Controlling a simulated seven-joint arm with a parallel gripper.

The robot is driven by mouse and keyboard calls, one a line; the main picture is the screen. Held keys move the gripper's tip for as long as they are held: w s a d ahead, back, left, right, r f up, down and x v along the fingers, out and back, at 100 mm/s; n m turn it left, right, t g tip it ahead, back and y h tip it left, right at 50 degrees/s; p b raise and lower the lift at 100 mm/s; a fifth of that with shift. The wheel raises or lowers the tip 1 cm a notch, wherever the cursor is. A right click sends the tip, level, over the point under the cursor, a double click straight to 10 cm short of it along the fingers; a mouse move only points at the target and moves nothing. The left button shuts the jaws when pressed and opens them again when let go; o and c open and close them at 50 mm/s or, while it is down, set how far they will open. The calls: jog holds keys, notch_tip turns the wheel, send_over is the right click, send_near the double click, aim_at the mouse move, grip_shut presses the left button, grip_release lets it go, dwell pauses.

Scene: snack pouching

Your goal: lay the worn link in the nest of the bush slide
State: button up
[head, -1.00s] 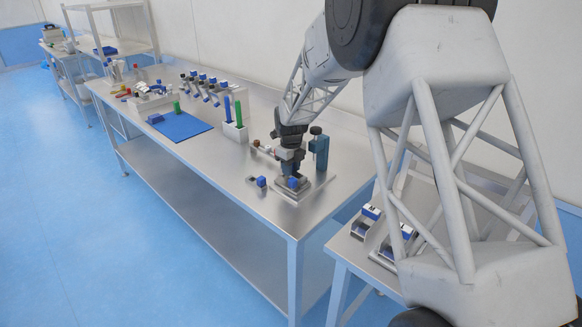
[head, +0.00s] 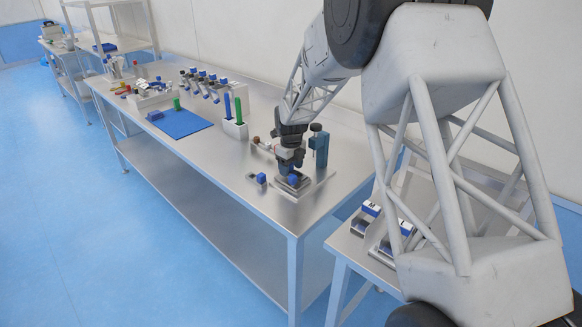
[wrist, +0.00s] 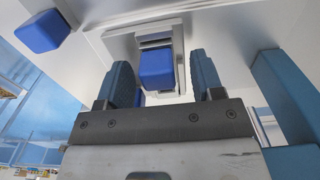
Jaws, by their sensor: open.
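A small piece with a blue block end (head: 293,180) lies on a grey metal fixture, which looks like the bush slide (head: 302,190), near the bench's right end. In the wrist view the blue block (wrist: 157,68) sits over the grey slotted body of the fixture (wrist: 167,35). I take this piece for the worn link; its wear is too small to see. My gripper (wrist: 163,80) is open, with one finger on each side of the block and gaps showing. My gripper (head: 292,167) is low over the fixture in the head view. How the piece seats in the nest is hidden.
Another blue-ended part (head: 261,178) lies just left of the fixture. A teal post (head: 319,148) stands close on the right. A white holder (head: 235,129) with blue and green uprights and a blue mat (head: 182,123) are farther left. The bench front is clear.

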aim_at(292, 172)
jog(key=shift+r, duration=3.95)
jog(key=s+d+r+n, duration=0.3)
jog(key=s+r+n, duration=0.15)
jog(key=s, duration=0.35)
jog(key=s+d+r+n+t, duration=0.1)
jog(key=s+d+r+n, duration=0.35)
jog(key=s, duration=0.35)
jog(key=s+d+r+n, duration=0.2)
jog(key=s+r+n, duration=0.25)
jog(key=s, duration=0.35)
jog(key=s+d+n, duration=0.3)
jog(key=s+n, duration=0.3)
jog(key=s, duration=0.8)
jog(key=s+d+f+n+t, duration=0.1)
jog(key=s+d+n, duration=0.2)
jog(key=s+n, duration=0.4)
jog(key=s, duration=0.7)
jog(key=shift+t, duration=0.3)
